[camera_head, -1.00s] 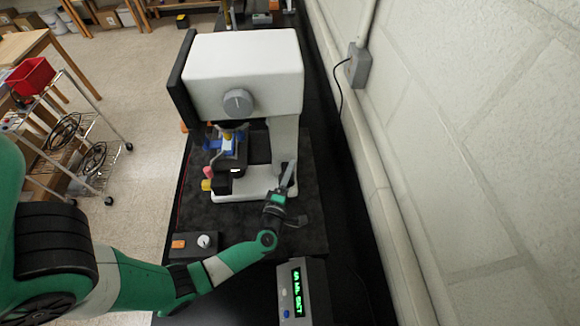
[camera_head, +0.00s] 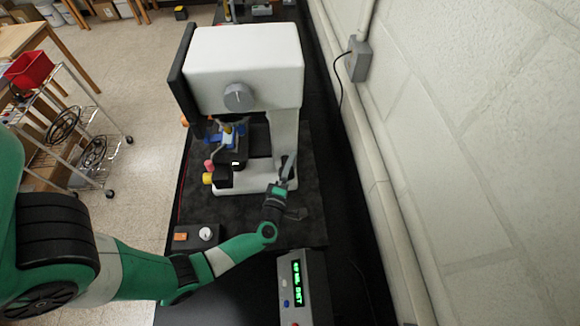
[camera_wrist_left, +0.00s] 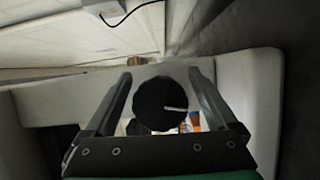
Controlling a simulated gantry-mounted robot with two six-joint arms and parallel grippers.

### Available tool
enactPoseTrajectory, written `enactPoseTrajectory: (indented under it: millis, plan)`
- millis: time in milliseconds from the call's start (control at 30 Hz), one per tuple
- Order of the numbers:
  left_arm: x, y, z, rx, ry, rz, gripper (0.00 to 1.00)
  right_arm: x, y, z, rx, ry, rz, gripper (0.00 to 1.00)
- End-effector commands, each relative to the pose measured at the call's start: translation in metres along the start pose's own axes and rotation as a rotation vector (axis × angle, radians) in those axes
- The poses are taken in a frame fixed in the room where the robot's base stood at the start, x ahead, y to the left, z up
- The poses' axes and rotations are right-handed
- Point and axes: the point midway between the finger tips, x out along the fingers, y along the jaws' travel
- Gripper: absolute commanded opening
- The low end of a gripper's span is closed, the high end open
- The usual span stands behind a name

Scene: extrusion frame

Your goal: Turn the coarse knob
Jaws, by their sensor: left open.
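The coarse knob appears to be the round black knob (camera_wrist_left: 160,104) with a white line across its face, in the left wrist view. It sits on the side of the white microscope (camera_head: 245,70), low by its column, and is hidden behind my gripper in the head view. My left gripper (camera_wrist_left: 160,76) is open, with one finger on each side of the knob. I cannot tell whether either finger touches it. In the head view the left gripper (camera_head: 287,166) is at the foot of the column. My right gripper is not in view.
A grey knob (camera_head: 238,97) is higher on the microscope. The stage (camera_head: 231,142) carries blue and yellow parts. A small control box (camera_head: 196,236) and a green-lettered display box (camera_head: 303,287) stand nearby. The wall (camera_head: 480,150) is close on the right.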

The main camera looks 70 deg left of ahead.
Motion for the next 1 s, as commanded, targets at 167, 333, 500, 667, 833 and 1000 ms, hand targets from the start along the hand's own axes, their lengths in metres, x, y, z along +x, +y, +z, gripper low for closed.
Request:
enactPoseTrajectory:
  millis: [167, 333, 500, 667, 833, 1000]
  plan:
    - [-0.011, 0.000, 0.001, 0.000, -0.002, -0.001, 0.91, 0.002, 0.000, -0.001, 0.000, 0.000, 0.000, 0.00]
    - [-0.047, 0.000, 0.002, 0.001, -0.008, -0.002, 0.91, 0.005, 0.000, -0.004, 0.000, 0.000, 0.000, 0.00]
    - [-0.088, 0.000, 0.002, 0.002, -0.009, -0.001, 0.91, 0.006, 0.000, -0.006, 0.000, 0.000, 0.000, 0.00]
    - [-0.109, 0.000, 0.002, 0.000, -0.005, 0.000, 0.91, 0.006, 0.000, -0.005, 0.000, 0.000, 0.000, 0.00]
    - [-0.117, 0.000, 0.000, 0.001, -0.001, 0.000, 0.91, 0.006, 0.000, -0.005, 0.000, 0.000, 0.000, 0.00]
    - [-0.116, 0.000, 0.000, 0.000, 0.000, 0.000, 0.91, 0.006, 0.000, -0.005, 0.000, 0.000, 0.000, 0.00]
